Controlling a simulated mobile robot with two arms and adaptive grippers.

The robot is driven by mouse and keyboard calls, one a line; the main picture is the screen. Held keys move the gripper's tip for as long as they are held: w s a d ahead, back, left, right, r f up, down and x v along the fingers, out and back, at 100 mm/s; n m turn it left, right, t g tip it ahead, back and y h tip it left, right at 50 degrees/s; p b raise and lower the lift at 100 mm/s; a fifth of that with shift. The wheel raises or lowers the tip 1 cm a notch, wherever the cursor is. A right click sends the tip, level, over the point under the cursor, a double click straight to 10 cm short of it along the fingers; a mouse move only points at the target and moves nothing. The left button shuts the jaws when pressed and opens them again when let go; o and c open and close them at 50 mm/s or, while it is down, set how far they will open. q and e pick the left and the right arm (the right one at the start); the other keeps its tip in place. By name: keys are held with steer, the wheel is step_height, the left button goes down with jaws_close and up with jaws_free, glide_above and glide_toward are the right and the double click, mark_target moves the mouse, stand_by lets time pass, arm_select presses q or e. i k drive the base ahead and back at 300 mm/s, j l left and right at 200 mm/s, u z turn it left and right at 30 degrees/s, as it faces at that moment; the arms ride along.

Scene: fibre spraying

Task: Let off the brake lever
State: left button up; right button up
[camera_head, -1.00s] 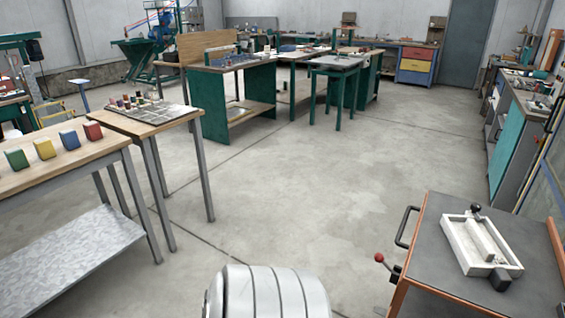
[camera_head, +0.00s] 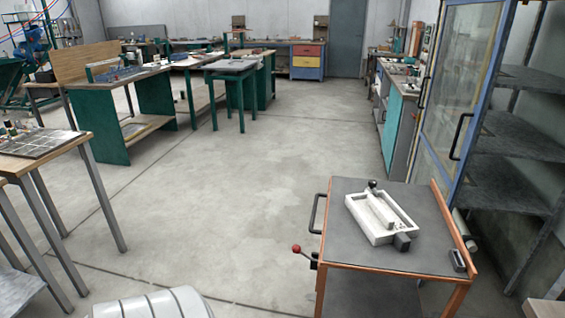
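The brake lever (camera_head: 303,252) is a short dark rod with a red ball knob on the left side of an orange-framed cart (camera_head: 388,262). The knob points out to the left and slightly up, at the lower middle of the head view. Whether the brake is on cannot be told from the lever alone. Neither of my grippers is in view.
The cart has a black push handle (camera_head: 316,213) on its left side and carries a white tray-like fixture (camera_head: 382,216). A blue-framed glass cabinet (camera_head: 455,95) stands behind it on the right. Wooden tables (camera_head: 40,152) stand at the left. The middle floor (camera_head: 200,215) is clear.

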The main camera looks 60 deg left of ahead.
mark_target(295, 248)
steer(key=u, duration=1.6)
